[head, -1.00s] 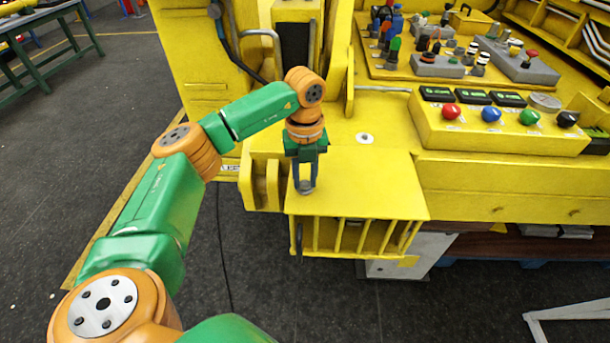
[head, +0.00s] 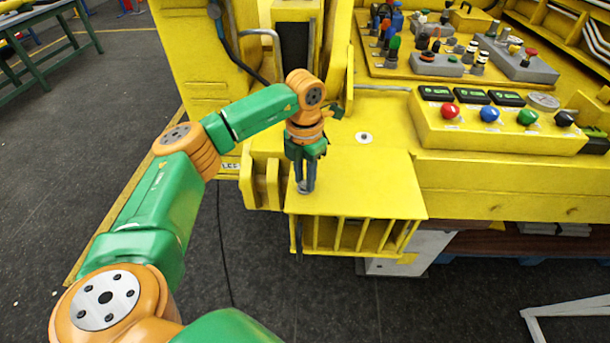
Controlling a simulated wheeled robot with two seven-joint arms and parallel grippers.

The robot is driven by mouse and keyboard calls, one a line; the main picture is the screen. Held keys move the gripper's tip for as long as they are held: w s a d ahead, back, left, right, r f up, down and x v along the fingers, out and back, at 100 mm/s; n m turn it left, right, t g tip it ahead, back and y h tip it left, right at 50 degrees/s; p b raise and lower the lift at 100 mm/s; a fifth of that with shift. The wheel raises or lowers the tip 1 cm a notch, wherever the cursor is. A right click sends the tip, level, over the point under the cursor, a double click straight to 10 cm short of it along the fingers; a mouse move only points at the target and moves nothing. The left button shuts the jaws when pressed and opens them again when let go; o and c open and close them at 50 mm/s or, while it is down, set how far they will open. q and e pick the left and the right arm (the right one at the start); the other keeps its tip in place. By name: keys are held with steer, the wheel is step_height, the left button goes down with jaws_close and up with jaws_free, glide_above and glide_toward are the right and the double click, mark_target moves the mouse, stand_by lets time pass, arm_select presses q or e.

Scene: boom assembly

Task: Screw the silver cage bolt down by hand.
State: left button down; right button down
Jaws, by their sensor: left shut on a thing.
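The silver cage bolt (head: 304,189) stands at the left part of the top of the yellow cage (head: 370,185). My left gripper (head: 305,184) points down over it with its dark fingers shut on the bolt's head. The fingers hide most of the bolt, so how deep it sits cannot be told. The cage has a flat top plate and vertical bars on its front. My right gripper is not in view.
A yellow control box (head: 500,122) with coloured knobs stands at the right. Behind it a yellow board (head: 400,70) carries several switches and connectors. A round silver disc (head: 364,138) lies on the yellow surface behind the cage.

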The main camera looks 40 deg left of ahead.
arm_select(q)
steer(key=m, duration=0.7)
steer(key=shift+w+r, duration=0.1)
steer(key=shift+r, duration=0.05)
steer(key=m, duration=0.6)
steer(key=shift+m, duration=0.4)
steer(key=m, duration=1.3)
steer(key=shift+m, duration=0.3)
steer(key=c, duration=0.6)
jaws_free()
steer(key=shift+c, duration=0.2)
